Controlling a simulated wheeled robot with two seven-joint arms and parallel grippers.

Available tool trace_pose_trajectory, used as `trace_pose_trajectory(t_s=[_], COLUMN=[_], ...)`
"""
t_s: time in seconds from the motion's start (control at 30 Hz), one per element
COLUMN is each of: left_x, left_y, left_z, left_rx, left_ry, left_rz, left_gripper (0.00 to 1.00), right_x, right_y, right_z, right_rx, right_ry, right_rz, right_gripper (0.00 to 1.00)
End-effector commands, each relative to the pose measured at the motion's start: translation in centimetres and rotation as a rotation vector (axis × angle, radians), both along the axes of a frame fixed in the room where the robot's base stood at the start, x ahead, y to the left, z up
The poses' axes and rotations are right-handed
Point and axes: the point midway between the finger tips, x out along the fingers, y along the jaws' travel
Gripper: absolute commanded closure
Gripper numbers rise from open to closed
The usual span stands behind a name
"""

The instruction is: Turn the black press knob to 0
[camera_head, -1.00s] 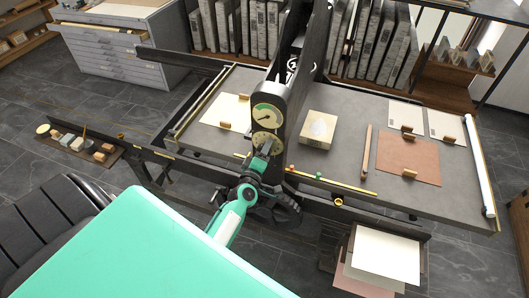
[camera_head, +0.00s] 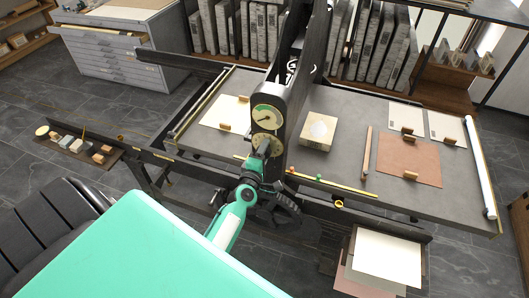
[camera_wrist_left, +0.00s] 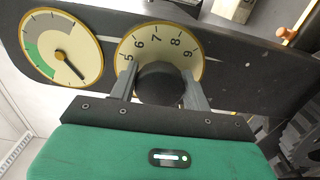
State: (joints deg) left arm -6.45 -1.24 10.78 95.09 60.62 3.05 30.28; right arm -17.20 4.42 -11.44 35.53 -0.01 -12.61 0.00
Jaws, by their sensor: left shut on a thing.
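The black press knob (camera_wrist_left: 160,84) sits at the centre of a cream dial (camera_wrist_left: 150,40) with a brass rim in the left wrist view. The numbers 5, 6, 7, 8 and 9 show around the far side; the rest of the dial is hidden by the knob and gripper. My left gripper (camera_wrist_left: 161,74) has one finger on each side of the knob and is shut on it. No pointer mark shows on the knob. In the head view my left gripper (camera_head: 264,147) covers part of the dial on the black press upright. My right gripper is not in view.
A gauge (camera_wrist_left: 62,48) with a green band and a black needle is beside the dial. The press bed (camera_head: 340,130) carries a pale block (camera_head: 318,131), a wooden rod (camera_head: 367,152) and a brown sheet (camera_head: 409,160). A spoked wheel (camera_head: 283,209) is below the gripper.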

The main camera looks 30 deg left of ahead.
Motion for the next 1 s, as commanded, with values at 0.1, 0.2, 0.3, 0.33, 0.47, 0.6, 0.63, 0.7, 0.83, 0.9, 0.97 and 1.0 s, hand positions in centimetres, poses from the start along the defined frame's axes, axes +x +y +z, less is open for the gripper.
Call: trace_pose_trajectory(t_s=[0.1,0.2,0.3,0.33,0.47,0.6,0.63,0.7,0.83,0.9,0.97,1.0], left_x=[0.0,0.0,0.0,0.0,0.0,-0.4,-0.6,-1.4,-3.6,-5.0,-6.2,-7.0], left_y=[0.0,0.0,0.0,0.0,0.0,-0.1,-0.2,-0.4,-0.9,-1.2,-1.5,-1.7], left_z=[-0.1,-0.1,-0.1,-0.1,0.0,-0.1,-0.2,-0.3,-0.4,-0.5,-0.5,-0.5], left_rx=[-0.003,-0.002,-0.001,-0.001,-0.001,-0.001,-0.001,-0.001,-0.001,-0.002,-0.002,-0.001], left_ry=[0.001,0.001,0.001,0.001,0.001,0.001,0.002,0.002,0.003,0.003,0.003,0.002], left_rz=[0.0,0.0,0.0,0.0,0.0,0.0,0.0,0.0,0.0,0.001,0.001,0.001], left_gripper=[0.74,0.36,0.3,0.3,0.3,0.3,0.3,0.3,0.3,0.3,0.3,0.3], right_x=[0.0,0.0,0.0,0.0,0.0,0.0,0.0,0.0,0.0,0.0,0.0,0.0], right_y=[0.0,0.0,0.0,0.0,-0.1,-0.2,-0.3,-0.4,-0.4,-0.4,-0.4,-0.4], right_z=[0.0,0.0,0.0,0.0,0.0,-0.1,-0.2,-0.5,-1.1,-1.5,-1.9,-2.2], right_rx=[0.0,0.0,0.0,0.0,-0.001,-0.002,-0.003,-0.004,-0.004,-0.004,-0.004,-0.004], right_ry=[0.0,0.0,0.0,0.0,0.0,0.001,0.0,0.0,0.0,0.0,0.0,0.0], right_rz=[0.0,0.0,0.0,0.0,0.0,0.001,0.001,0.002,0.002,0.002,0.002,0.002], right_gripper=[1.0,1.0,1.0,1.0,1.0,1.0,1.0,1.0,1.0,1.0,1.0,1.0])
